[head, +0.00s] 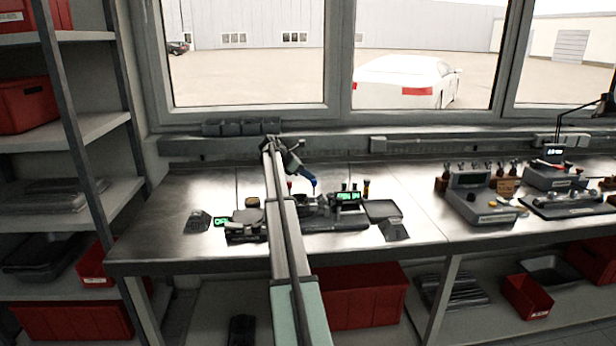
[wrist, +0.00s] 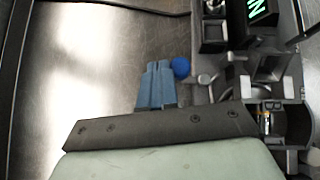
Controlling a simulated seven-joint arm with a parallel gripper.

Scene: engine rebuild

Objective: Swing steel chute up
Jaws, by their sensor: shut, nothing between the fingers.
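My gripper (wrist: 157,68) shows in the wrist view as two blue fingers pressed together, with nothing between them. The fingertips are just left of a round blue knob (wrist: 181,67); I cannot tell whether they touch it. The knob is at the left edge of a grey metal fixture (wrist: 205,95). A grey, channel-like metal part (wrist: 268,87) on this fixture may be the steel chute, but I cannot tell for sure. In the head view my gripper (head: 313,184) is over the bench fixture (head: 335,222), and my arm hides part of the fixture.
The steel bench (wrist: 75,70) is bare left of the fingers. In the head view a display with green lettering (head: 347,197) is on the fixture.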

